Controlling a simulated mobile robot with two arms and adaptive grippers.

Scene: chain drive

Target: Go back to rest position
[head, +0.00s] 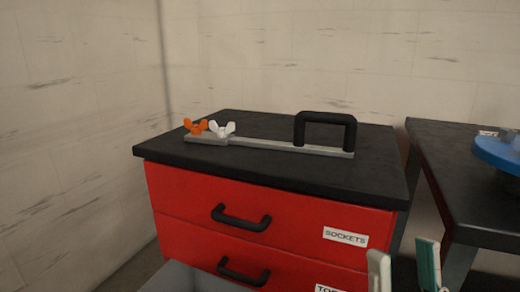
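My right gripper (404,266) shows at the bottom right edge, in front of the red cabinet's right side. Its two fingertips, one pale and one teal-edged, stand apart with nothing visible between them. The rest of that gripper is cut off by the frame. My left gripper is not in view.
A red drawer cabinet (283,212) has a black top. A grey bar tool (265,146) with a black handle and orange and white wing nuts lies on it. A dark table (455,180) with a blue disc (500,152) stands right. Walls are behind and left.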

